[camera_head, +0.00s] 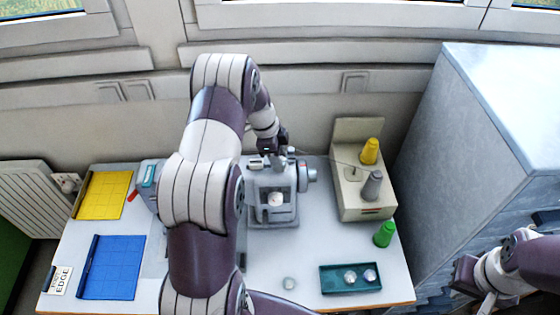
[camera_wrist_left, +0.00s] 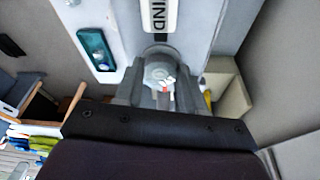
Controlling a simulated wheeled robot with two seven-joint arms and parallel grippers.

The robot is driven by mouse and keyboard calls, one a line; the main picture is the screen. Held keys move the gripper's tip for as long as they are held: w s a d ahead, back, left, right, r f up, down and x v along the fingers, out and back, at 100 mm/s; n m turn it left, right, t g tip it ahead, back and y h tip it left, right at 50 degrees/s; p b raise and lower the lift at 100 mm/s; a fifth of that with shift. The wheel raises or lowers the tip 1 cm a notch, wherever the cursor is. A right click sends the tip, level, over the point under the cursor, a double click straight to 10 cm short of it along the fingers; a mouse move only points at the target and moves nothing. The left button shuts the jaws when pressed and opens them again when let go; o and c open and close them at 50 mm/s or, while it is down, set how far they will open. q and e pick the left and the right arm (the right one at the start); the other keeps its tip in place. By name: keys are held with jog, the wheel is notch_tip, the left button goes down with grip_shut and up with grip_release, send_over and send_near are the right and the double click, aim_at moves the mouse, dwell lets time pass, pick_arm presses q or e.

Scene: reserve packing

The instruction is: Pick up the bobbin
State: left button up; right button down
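Small pale, round bobbin-like pieces show in the head view: one (camera_head: 289,283) on the table near the front, and two (camera_head: 350,277) in a dark green tray (camera_head: 335,289). I cannot tell which is the bobbin meant. Another pale round part (camera_head: 275,198) is on the grey machine (camera_head: 284,216); the machine also shows in the left wrist view (camera_wrist_left: 158,73). My left gripper (camera_head: 272,147) is at the back of the machine, its fingers too small and hidden to read. My right gripper (camera_head: 474,284) is off the table's right side, its opening unclear.
A beige stand (camera_head: 350,200) holds a yellow cone (camera_head: 370,151) and a grey cone (camera_head: 372,185); a green cone (camera_head: 384,234) stands in front. Yellow (camera_head: 101,195) and blue (camera_head: 112,267) sheets lie left. A large grey cabinet (camera_head: 470,140) stands right. My left arm hides the table's middle.

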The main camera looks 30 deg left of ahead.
pick_arm(q)
jog(key=c, duration=0.4)
jog(key=shift+o, duration=0.2)
